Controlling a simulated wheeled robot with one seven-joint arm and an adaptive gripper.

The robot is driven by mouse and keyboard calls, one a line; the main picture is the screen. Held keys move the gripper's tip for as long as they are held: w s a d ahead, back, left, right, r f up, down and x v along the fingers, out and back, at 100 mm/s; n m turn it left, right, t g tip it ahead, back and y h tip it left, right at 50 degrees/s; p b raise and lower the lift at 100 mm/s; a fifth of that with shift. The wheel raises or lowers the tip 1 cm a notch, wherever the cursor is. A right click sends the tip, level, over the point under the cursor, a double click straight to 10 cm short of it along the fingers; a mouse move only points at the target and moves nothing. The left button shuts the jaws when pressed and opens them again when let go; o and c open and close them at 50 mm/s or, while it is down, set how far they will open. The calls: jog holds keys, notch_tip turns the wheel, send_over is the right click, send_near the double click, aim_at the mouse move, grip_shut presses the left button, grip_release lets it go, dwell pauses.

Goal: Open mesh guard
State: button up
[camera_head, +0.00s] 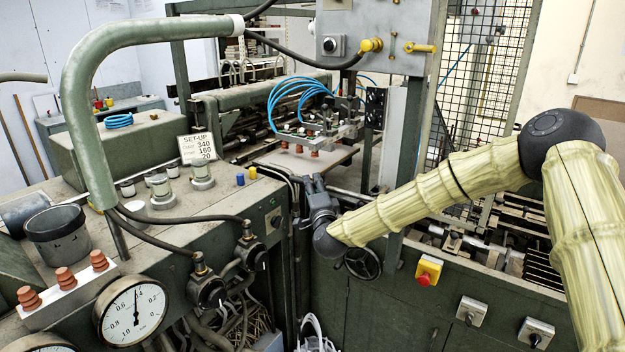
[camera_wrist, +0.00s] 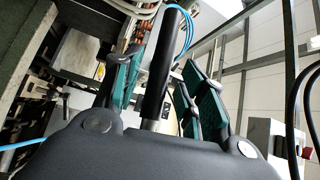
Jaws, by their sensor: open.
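The mesh guard (camera_head: 492,85), a dark wire grid in a green-grey frame, stands upright at the upper right of the head view. My gripper (camera_head: 313,182) is left of it and lower, over the machine's inner corner, with my arm reaching in from the right. In the wrist view my gripper (camera_wrist: 158,68) is open, with its two green-padded fingers spread apart. A black round bar (camera_wrist: 161,75) with a metal end runs between the fingers. I cannot tell whether they touch it. The guard's mesh is not clear in the wrist view.
A grey control box (camera_head: 370,35) with a yellow fitting hangs beside the guard. Blue hoses (camera_head: 300,93) and suction cups are behind my gripper. A handwheel (camera_head: 362,263) is just below it. A red-and-yellow stop button (camera_head: 428,270) is under my forearm.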

jog(key=shift+w+a+p, duration=0.2)
jog(key=shift+w+p, duration=0.1)
jog(key=shift+w, duration=0.8)
jog(key=shift+c, duration=0.2)
grip_shut()
